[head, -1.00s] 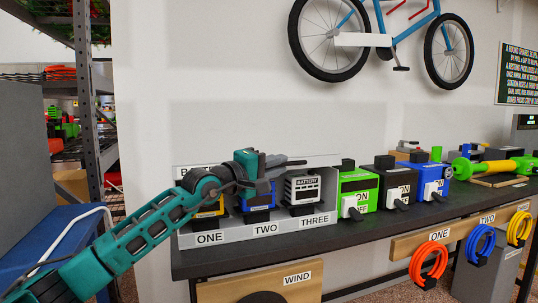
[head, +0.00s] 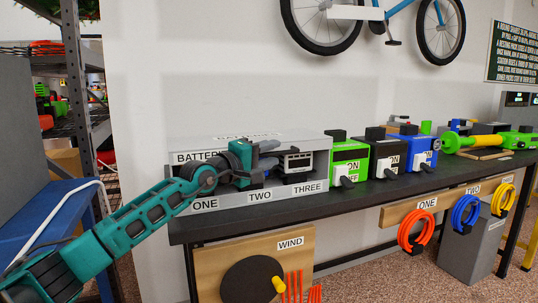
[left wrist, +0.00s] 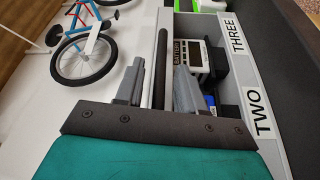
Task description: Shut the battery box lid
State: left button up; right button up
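The grey battery box (head: 235,200) stands at the left end of the bench, with slots labelled ONE, TWO and THREE. Its grey lid (head: 290,142) shows above the slots, tilted forward, with the box front still open beneath it. A black-and-white battery (head: 296,161) sits in slot three and also shows in the left wrist view (left wrist: 197,56). My left gripper (head: 272,154) is in front of slot two, at the lid, and hides the batteries behind it. In the left wrist view its fingers (left wrist: 158,82) are apart, with a dark bar between them. My right gripper is not in view.
Green (head: 348,160), black (head: 388,155) and blue (head: 416,150) units stand on the bench (head: 370,190) right of the box. A WIND board (head: 215,290) and coiled cables hang below. A shelf rack (head: 75,110) stands at the left.

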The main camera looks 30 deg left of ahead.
pick_arm(q)
jog(key=shift+s+a, duration=0.1)
jog(key=shift+s, duration=0.35)
jog(key=v, duration=1.2)
jog(key=shift+f, duration=0.1)
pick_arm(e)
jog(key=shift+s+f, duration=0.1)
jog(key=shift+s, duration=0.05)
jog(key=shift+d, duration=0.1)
